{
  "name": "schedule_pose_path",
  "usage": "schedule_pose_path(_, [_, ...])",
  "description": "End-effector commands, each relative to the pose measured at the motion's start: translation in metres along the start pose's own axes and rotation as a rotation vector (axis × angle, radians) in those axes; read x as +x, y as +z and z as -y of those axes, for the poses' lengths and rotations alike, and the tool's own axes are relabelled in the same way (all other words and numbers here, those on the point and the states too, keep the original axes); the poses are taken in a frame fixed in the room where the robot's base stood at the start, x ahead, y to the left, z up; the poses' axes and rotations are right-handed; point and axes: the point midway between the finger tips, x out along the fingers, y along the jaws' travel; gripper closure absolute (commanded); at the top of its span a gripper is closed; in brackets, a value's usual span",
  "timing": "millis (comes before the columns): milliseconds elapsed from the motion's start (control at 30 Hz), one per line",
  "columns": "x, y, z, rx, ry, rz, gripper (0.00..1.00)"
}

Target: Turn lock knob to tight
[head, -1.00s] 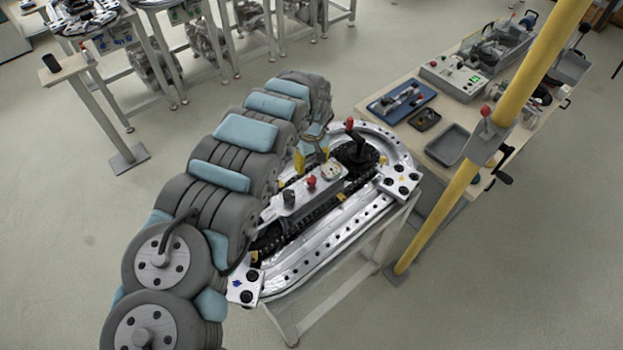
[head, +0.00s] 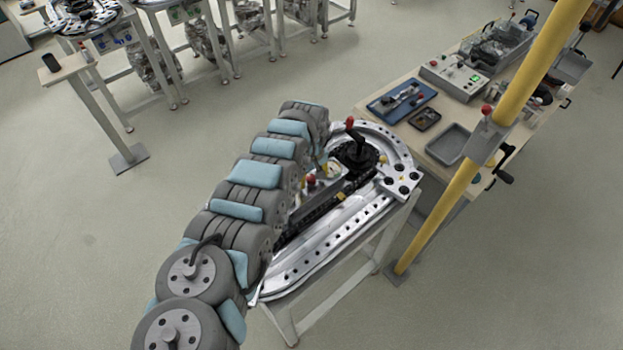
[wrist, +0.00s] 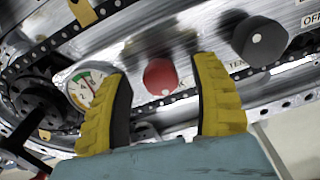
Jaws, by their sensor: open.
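My gripper (wrist: 163,68) is open in the wrist view, its two yellow fingers spread. A red knob (wrist: 160,77) with a white dot shows in the gap between them, apart from both fingers in the picture. A black knob (wrist: 260,41) with a white dot is to the right of the right finger, near a partly cut-off OFF label (wrist: 309,19). I cannot read which knob is the lock knob. A round gauge (wrist: 84,88) is partly covered by the left finger. In the head view the red knob (head: 311,180) shows beside my arm, which hides the black knob.
The oval metal track (head: 330,247) surrounds the panel. A black lever with a red ball top (head: 350,122) stands at its far end. A yellow post (head: 470,170) and a bench with a grey tray (head: 449,144) stand to the right.

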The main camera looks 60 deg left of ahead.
Motion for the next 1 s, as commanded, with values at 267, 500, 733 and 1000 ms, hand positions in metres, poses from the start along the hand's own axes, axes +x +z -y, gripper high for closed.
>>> schedule_pose_path(267, [0.0059,-0.0006,0.0007,-0.001,0.000,-0.001,0.37])
schedule_pose_path(500, [0.0058,-0.0005,0.0007,-0.001,0.000,-0.001,0.49])
schedule_pose_path(733, [0.0058,-0.0005,0.0007,-0.001,0.000,-0.001,1.00])
schedule_pose_path(1000, [0.0050,-0.0001,0.0007,0.028,-0.001,-0.001,1.00])
